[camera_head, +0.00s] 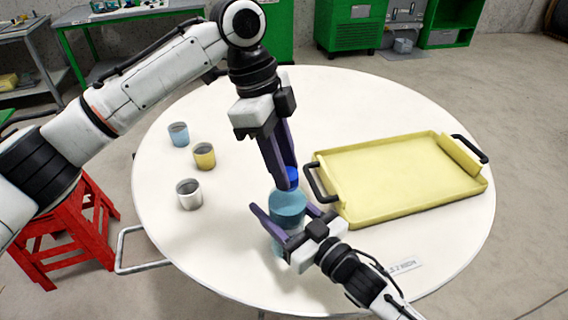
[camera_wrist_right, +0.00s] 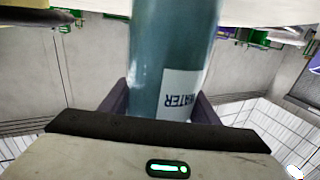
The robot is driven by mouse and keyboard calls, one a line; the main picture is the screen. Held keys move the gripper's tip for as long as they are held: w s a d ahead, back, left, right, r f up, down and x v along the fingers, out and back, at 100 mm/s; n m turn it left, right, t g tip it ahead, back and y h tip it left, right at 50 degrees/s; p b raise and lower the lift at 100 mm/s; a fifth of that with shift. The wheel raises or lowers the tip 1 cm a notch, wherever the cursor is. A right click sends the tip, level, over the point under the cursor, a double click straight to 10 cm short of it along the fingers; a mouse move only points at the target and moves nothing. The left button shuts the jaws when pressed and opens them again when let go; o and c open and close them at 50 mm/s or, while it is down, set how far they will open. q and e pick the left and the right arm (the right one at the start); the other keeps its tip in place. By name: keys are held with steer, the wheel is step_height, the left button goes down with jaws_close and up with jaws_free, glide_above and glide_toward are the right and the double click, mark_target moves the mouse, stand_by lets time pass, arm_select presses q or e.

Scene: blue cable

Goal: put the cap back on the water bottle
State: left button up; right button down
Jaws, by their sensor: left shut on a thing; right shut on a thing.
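The water bottle (camera_head: 288,207) is blue and translucent and stands upright on the round white table (camera_head: 390,100). My right gripper (camera_head: 282,222) is shut around its body. In the right wrist view the bottle (camera_wrist_right: 172,60) with its WATER label lies between the fingers of my right gripper (camera_wrist_right: 162,108). The cap (camera_head: 293,176) is dark blue and sits between the fingertips of my left gripper (camera_head: 285,178), right above the bottle's top. My left gripper points down and is shut on the cap. The fingers partly hide the cap and the bottle neck, so I cannot tell whether they touch.
A yellow tray (camera_head: 400,212) with black handles lies to the right of the bottle. A blue cup (camera_head: 178,134), a yellow cup (camera_head: 204,156) and a white cup (camera_head: 189,194) stand at the left. A red stool (camera_head: 75,235) is beside the table. The table's back is clear.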

arm_select(q)
steer(key=m, duration=0.3)
steer(key=m+g, duration=0.1)
steer(key=m, duration=0.2)
steer(key=shift+w+d+y, duration=0.2)
steer(key=shift+y, duration=0.2)
steer(key=m+g+y, duration=0.1)
steer(key=m, duration=0.4)
steer(key=shift+d, duration=0.15)
steer(key=m+y, duration=0.1)
steer(key=m, duration=0.2)
steer(key=m+y, duration=0.1)
steer(key=m, duration=0.2)
steer(key=shift+d, duration=0.15)
steer(key=m+y, duration=0.1)
steer(key=m, duration=0.3)
steer(key=o, duration=1)
steer(key=shift+r, duration=2.25)
